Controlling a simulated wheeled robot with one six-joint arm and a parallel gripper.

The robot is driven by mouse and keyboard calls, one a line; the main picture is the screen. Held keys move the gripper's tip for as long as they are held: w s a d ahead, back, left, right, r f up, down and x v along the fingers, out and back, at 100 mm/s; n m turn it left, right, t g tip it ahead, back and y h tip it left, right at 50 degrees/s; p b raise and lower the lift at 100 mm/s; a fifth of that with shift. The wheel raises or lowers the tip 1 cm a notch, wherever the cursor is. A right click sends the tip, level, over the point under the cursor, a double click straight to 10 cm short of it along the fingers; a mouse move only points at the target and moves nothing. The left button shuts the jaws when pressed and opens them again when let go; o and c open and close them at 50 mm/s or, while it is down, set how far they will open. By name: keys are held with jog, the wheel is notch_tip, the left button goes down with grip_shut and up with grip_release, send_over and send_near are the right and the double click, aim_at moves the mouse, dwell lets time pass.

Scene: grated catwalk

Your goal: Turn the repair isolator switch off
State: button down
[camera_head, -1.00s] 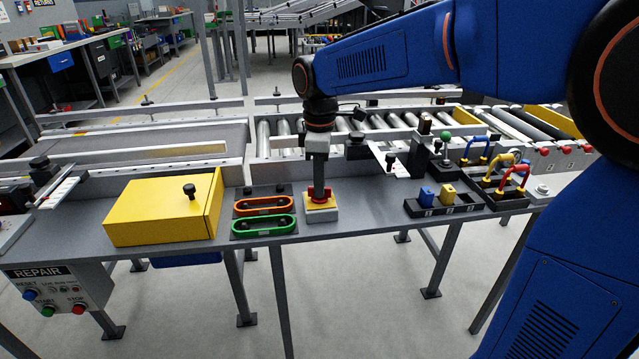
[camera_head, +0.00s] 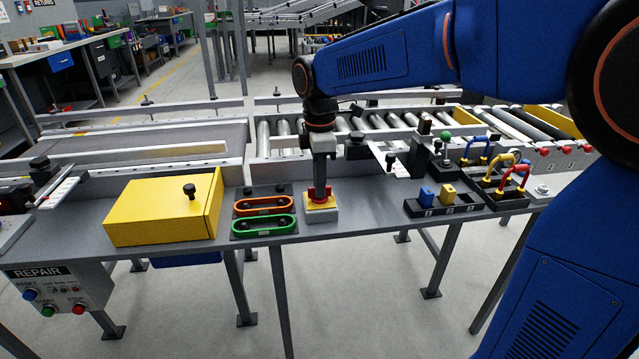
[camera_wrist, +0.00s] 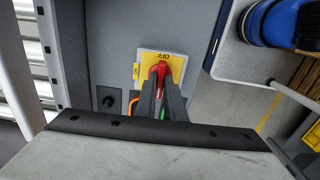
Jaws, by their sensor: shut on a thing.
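The repair isolator switch (camera_head: 321,208) is a small box with a yellow top plate and a red handle, standing on the grey bench. In the wrist view its yellow plate (camera_wrist: 170,62) shows the word OFF beside the red handle (camera_wrist: 161,72). My gripper (camera_head: 320,188) points straight down over the switch. Its two fingers (camera_wrist: 162,92) are shut on the red handle, which shows between and just beyond their tips. The fingers hide part of the handle and of the plate.
Orange (camera_head: 263,206) and green (camera_head: 263,225) oval loops lie left of the switch, beside a yellow box (camera_head: 163,207). A black holder with blue and yellow blocks (camera_head: 447,194) and coloured padlocks (camera_head: 511,179) stand to the right. Rollers run behind. Bench between is clear.

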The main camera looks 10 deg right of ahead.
jog(key=c, duration=1.8)
grip_release()
jog(key=shift+c, duration=0.2)
notch_tip(320, 180, up, 17)
jog(key=shift+r, duration=0.2)
jog(key=s+d+f+m+t, duration=0.2)
jog(key=s+d+f+m, duration=0.65)
jog(key=s+d, duration=0.35)
jog(key=s+d+f+m+t, duration=0.1)
jog(key=s+d+f+m, duration=0.2)
jog(key=s+f+m, duration=0.2)
jog(key=s+d+f+m+t, duration=0.1)
jog(key=s+d+f+m, duration=0.2)
jog(key=s+f, duration=0.5)
jog(key=shift+d+f+m+t, duration=0.3)
jog(key=shift+m+t, duration=0.1)
jog(key=shift+m, duration=0.45)
